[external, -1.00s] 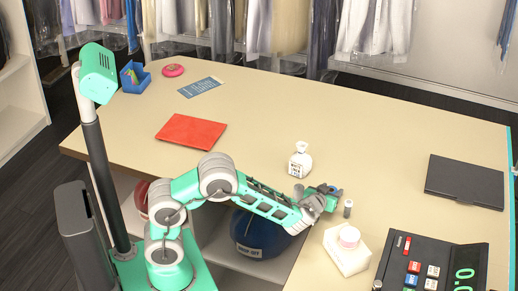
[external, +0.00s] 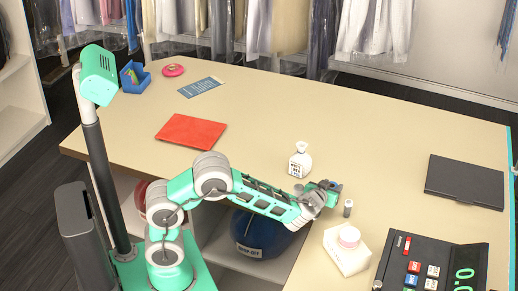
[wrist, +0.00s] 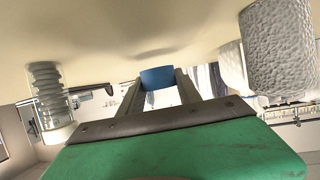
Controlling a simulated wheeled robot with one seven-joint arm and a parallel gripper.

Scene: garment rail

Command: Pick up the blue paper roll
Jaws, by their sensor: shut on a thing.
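The blue paper roll (wrist: 157,77) shows in the wrist view as a small blue piece between the tips of my two fingers. My gripper (wrist: 158,92) is shut on it. In the external view my gripper (external: 328,187) is at the near edge of the table, with a small bluish patch at its tip. Most of the roll is hidden there by the fingers. I cannot tell from these views how far it is above the table top.
A white bag-shaped item (external: 300,161) stands behind my gripper, and a small grey cylinder (external: 348,208) stands right of it. The table's middle (external: 265,115) is clear.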

